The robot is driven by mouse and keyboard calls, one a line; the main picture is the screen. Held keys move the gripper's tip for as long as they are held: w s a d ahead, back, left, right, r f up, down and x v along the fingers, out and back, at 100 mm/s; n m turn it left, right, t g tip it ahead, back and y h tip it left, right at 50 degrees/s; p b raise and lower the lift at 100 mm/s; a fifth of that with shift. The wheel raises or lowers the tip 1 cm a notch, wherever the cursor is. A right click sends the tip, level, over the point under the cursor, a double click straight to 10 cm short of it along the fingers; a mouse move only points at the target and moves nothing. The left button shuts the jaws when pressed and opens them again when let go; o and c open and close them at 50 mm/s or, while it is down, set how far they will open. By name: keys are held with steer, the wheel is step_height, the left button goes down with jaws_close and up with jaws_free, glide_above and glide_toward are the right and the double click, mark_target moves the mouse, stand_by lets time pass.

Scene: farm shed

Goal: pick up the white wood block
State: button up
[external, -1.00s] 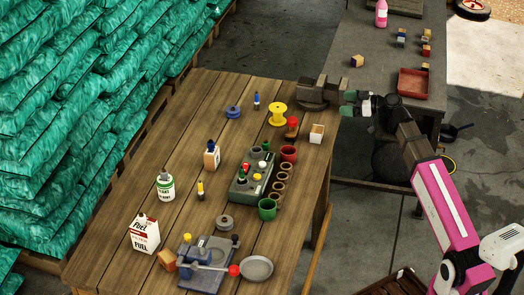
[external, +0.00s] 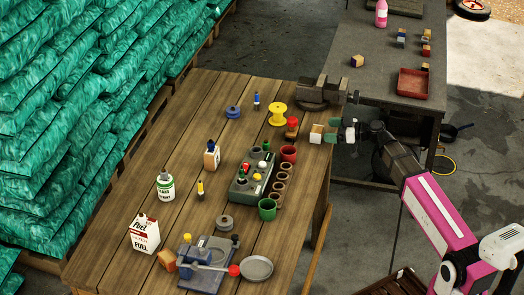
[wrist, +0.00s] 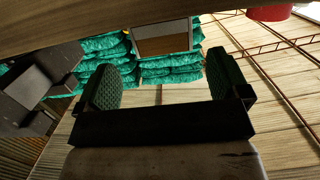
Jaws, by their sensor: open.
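The white wood block (external: 316,134), pale on some faces and brown on another, sits at the right edge of the wooden table. My gripper (external: 329,133) is just right of it at the table edge, fingers pointing left towards it. In the wrist view the block (wrist: 165,37) is ahead, between the lines of the two spread green-padded fingers (wrist: 166,80). The gripper is open and nothing is between the pads. Whether a fingertip touches the block cannot be told.
A dark vise (external: 322,92) stands just behind the block; it fills the left of the wrist view (wrist: 35,85). A red pot (external: 288,153) and a red-topped item (external: 292,127) are left of the block. The wooden table (external: 130,205) carries several other items.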

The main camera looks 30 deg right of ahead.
mark_target(320, 131)
steer(key=shift+x, duration=2.9)
steer(key=shift+s+a+f, duration=0.1)
steer(key=shift+s+a, duration=0.1)
steer(key=c, duration=1)
